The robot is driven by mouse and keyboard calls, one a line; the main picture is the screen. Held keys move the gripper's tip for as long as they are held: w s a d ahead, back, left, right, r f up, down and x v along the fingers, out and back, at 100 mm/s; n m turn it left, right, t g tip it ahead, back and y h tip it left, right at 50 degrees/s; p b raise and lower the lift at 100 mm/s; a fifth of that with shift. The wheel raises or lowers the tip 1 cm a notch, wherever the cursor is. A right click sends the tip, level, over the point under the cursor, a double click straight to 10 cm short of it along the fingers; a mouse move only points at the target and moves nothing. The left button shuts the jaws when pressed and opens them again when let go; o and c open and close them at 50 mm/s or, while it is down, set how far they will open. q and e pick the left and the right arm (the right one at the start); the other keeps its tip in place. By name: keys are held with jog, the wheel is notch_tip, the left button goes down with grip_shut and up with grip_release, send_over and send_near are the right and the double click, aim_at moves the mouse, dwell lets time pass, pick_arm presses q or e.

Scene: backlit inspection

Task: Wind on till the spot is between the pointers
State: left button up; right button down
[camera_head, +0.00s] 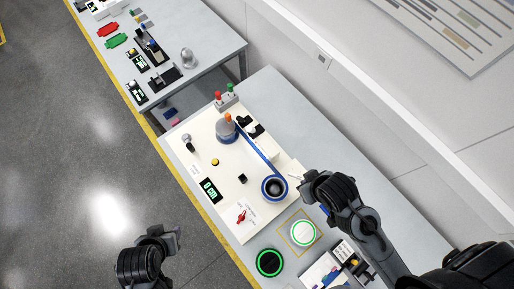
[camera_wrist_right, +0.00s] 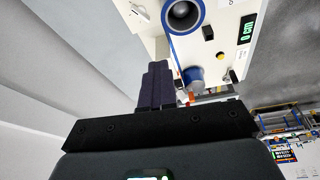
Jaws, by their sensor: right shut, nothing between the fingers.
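A blue band runs across a white board (camera_head: 210,150) from a grey reel with an orange knob (camera_head: 227,130) to a blue-rimmed reel with a dark centre (camera_head: 274,188). The blue-rimmed reel also shows at the top of the right wrist view (camera_wrist_right: 182,14). A display (camera_head: 210,190) on the board reads 0 cm. I cannot make out the spot or the pointers. My right gripper (camera_head: 308,189) is shut and empty, just right of the blue-rimmed reel; its fingers (camera_wrist_right: 156,85) show together in the wrist view. My left gripper (camera_head: 170,238) is away from the board, over the floor side; its jaw state is unclear.
A red-handled part (camera_head: 241,215) sits at the board's near end. A green-ringed white disc (camera_head: 303,232) and a green-ringed black disc (camera_head: 269,262) lie nearer on the table. Red and green posts (camera_head: 225,97) stand at the far end. Another table (camera_head: 205,45) stands beyond.

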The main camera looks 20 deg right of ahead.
dwell(0.3)
jog(key=shift+a, duration=0.7)
jog(key=shift+a, duration=0.1)
jog(key=shift+s+a, duration=0.15)
jog(key=shift+a, duration=0.45)
jog(key=c, duration=1.9)
grip_release()
jog(key=o, duration=1.1)
jog(key=shift+o, duration=0.2)
